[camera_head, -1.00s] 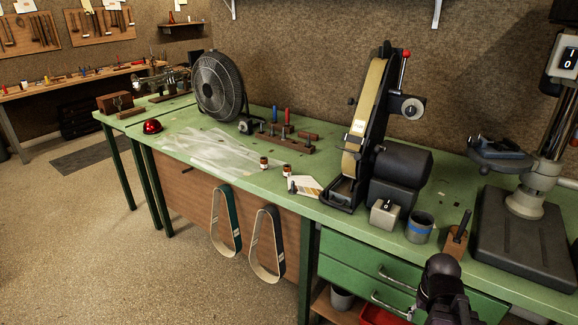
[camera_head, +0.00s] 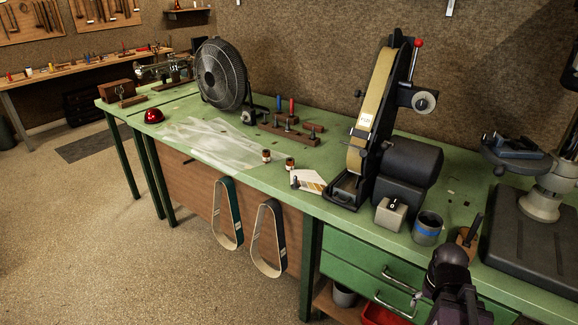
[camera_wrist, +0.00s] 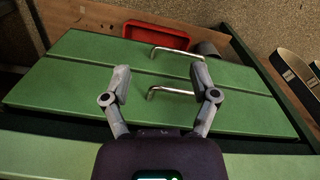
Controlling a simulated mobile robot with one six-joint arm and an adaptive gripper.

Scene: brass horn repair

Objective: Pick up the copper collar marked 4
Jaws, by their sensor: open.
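Two small copper-coloured cylinders stand near the front edge of the green bench in the head view: the left one (camera_head: 266,156) and the right one (camera_head: 290,164). Both are too small for me to read any number, so I cannot tell whether either is the collar marked 4. My gripper (camera_wrist: 160,80) is open and empty in the wrist view, its two fingers apart above the green drawer fronts. It is well to the right of the two cylinders, and they are not in the wrist view.
A belt sander (camera_head: 372,120) stands right of the cylinders, with a grey mug (camera_head: 427,228) nearer my arm. Two sanding belts hang from the bench front.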

